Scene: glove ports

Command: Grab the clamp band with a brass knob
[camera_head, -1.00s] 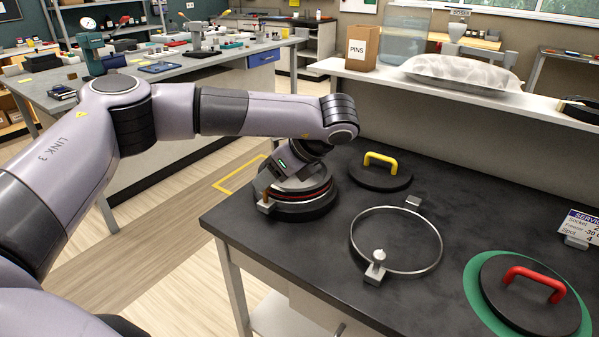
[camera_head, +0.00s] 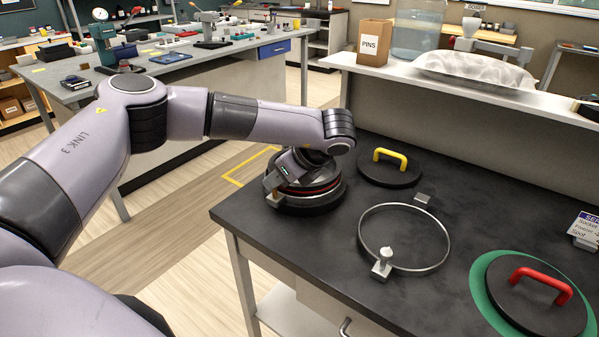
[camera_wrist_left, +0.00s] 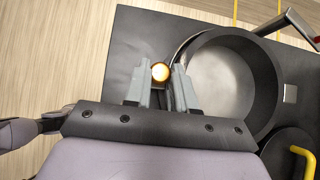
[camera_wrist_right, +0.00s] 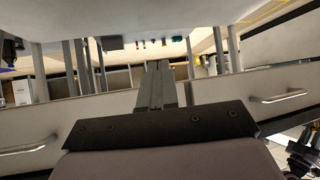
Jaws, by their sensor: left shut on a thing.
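The clamp band with a brass knob sits at the round port at the bench's left end. Its brass knob (camera_wrist_left: 161,72) shows as a bright round top between the fingers of my left gripper (camera_wrist_left: 161,82), which is shut on it. In the head view the wrist hides much of the port and the band. A second clamp band (camera_head: 448,240), with a silver knob (camera_head: 386,254), lies flat on the bench to the right. My right gripper (camera_wrist_right: 157,85) is shut and empty; it is outside the head view.
A black lid with a yellow handle (camera_head: 390,157) lies behind the second band. A black lid with a red handle (camera_head: 541,284) lies on a green ring at right. A shelf (camera_head: 480,93) with a PINS box (camera_head: 374,43) runs along the back. The bench's front edge is close.

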